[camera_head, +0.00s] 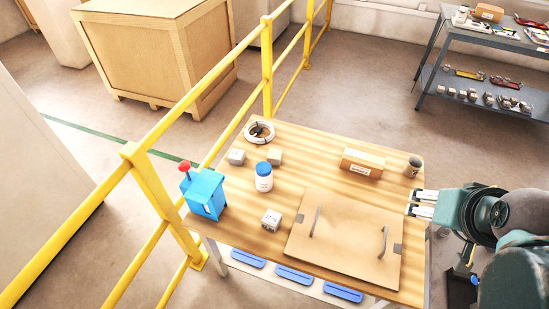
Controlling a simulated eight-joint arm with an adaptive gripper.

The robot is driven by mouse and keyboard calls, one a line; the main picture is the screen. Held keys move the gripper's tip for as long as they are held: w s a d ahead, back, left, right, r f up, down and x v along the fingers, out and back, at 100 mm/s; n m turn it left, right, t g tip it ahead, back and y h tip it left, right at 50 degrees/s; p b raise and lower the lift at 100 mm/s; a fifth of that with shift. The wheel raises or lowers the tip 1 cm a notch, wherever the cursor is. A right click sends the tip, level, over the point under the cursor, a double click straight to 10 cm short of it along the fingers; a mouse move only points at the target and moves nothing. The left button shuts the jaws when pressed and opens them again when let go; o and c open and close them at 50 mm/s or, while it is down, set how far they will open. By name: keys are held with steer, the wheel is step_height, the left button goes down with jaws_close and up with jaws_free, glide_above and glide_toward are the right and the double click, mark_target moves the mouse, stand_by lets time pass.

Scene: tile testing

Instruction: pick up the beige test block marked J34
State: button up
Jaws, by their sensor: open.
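Three small beige-grey blocks stand on the wooden table (340,140). One block (271,220) is near the front, left of the flat cardboard piece, with small dark marks on its faces. Another block (236,157) is at the back left. A third block (274,157) is just behind the white jar. The marks are too small to read, so I cannot tell which is J34. My gripper (413,203) is open and empty at the table's right edge, its fingers pointing left, well apart from all three blocks.
A blue box with a red knob (204,194), a blue-lidded white jar (264,177) and a white ring (259,131) stand left. A cardboard box (362,163) and grey cup (412,167) are behind the flat cardboard (345,263) with two handles. A yellow railing (150,185) runs alongside.

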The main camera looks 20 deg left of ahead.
steer(key=w+a+r+m+g, duration=0.1)
steer(key=w+a+m, duration=0.1)
steer(key=w+a, duration=0.4)
steer(key=w+a+r+m+g, duration=0.15)
steer(key=w+a, duration=0.25)
steer(key=w, duration=0.4)
steer(key=m+g+p, duration=0.1)
steer(key=m+g, duration=0.4)
steer(key=m, duration=0.7)
glide_above(275, 154)
steer(key=shift+t, duration=0.25)
step_height(275, 154, down, 30)
steer(key=shift+w+f, duration=0.1)
steer(key=shift+f, duration=0.15)
steer(key=shift+a+f, duration=0.1)
steer(key=shift+f, duration=0.15)
